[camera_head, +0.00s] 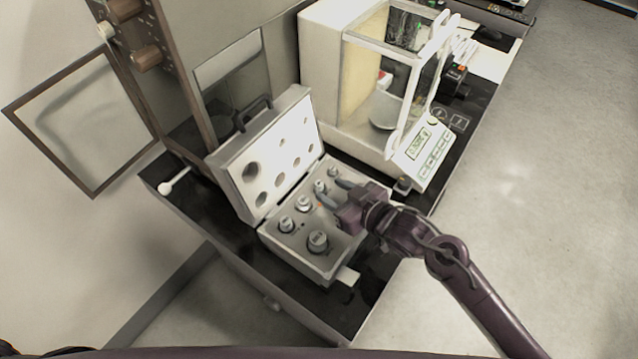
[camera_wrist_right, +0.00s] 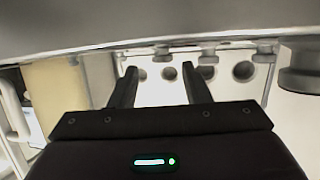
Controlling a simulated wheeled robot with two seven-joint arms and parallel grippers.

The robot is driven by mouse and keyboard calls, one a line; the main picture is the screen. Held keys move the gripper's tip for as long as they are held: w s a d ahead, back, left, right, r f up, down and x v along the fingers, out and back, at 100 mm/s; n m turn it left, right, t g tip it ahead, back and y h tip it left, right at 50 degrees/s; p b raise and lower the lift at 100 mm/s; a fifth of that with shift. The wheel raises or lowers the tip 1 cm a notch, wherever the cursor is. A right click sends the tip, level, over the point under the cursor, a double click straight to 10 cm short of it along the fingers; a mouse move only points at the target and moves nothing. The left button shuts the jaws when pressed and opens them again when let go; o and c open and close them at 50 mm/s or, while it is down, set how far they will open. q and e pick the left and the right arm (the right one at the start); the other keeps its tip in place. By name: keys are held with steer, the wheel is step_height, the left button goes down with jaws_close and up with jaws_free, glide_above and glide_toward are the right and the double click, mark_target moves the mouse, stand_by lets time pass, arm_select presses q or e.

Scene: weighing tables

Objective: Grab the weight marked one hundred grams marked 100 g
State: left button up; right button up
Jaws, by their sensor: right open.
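Several silver knobbed weights stand in the open case (camera_head: 268,241). The largest weight (camera_head: 317,242) is at the front, with a smaller weight (camera_head: 286,224) to its upper left. More weights run toward the back: a middle one (camera_head: 303,203) and a small one (camera_head: 319,186). I cannot read 100 g on any of them. My right gripper (camera_head: 331,193) is open over the right part of the case, close to the smaller weights, with nothing visibly held. In the right wrist view its two fingers (camera_wrist_right: 160,72) are spread apart. My left gripper is not in view.
The case lid (camera_head: 268,160) stands open behind the weights. A glass-sided balance (camera_head: 375,75) with a keypad is at the back right. A wooden-framed apparatus (camera_head: 150,60) stands at the left. The dark table (camera_head: 378,285) has bare space at its front right.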

mark_target(320, 184)
steer(key=x, duration=0.2)
steer(key=shift+w+a, duration=0.2)
steer(key=shift+w, duration=0.05)
steer(key=shift+w+a+f, duration=0.1)
steer(key=shift+w+a, duration=0.05)
steer(key=shift+a, duration=0.05)
jaws_close()
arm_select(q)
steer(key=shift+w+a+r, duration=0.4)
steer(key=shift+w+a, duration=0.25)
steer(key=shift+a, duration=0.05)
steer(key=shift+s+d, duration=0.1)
